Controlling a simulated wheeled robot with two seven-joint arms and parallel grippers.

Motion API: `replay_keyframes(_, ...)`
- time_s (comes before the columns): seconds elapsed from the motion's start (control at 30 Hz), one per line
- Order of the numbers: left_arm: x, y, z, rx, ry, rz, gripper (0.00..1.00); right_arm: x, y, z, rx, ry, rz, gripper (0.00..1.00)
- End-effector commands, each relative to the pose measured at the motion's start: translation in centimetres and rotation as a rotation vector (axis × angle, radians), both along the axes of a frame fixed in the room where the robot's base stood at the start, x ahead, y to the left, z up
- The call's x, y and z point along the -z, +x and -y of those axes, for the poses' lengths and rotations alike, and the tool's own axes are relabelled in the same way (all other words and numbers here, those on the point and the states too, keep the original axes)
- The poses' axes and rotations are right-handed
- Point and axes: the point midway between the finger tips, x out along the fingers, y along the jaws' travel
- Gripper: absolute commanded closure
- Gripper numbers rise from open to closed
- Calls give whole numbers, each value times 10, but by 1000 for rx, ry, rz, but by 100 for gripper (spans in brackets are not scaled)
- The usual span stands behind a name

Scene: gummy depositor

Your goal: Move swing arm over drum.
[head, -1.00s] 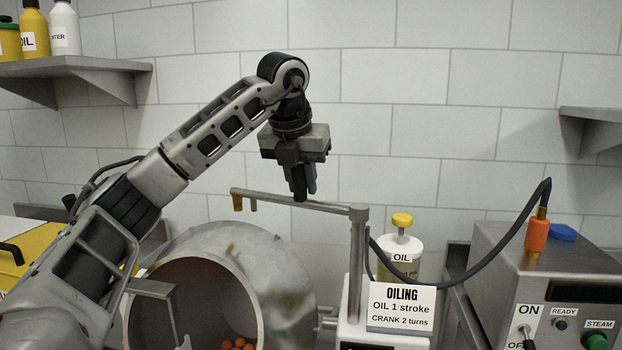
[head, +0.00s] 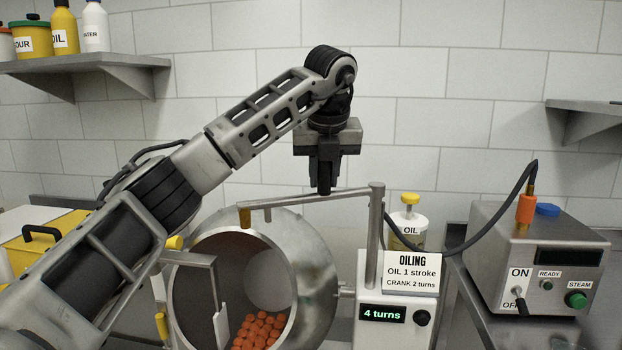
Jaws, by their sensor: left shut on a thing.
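The metal swing arm (head: 285,200) reaches left from the top of its upright post (head: 376,235). An orange-brown nozzle (head: 244,217) hangs from its left end. In the picture the nozzle overlaps the upper rim of the round metal drum (head: 316,270); the exact depth between them is hard to tell. The drum's mouth faces forward and holds several orange pieces (head: 262,328). My left gripper (head: 324,190) points down, its fingers shut on the swing arm's bar between nozzle and post. My right gripper is not in view.
A control box (head: 396,288) reading "4 turns" stands below the post, with an oiling sign (head: 410,272). Behind is an oil bottle (head: 408,225). A steam unit (head: 540,265) with a black hose stands right. Shelves hang on both sides.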

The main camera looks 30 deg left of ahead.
Motion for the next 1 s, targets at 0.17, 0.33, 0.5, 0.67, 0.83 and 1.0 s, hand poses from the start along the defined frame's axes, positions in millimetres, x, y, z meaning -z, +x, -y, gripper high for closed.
replay_keyframes(0.17,0,0,-4,-49,5,-8,100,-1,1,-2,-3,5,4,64)
replay_keyframes(0.33,0,1,-4,-56,5,-9,100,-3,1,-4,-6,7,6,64)
replay_keyframes(0.5,0,1,-4,-55,5,-8,100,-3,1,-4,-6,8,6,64)
replay_keyframes(0.67,0,1,-3,-51,5,-9,56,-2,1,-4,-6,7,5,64)
replay_keyframes(0.83,0,2,0,-44,3,-7,56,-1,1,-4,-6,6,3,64)
replay_keyframes(1.0,-2,2,2,-41,2,-4,56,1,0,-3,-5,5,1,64)
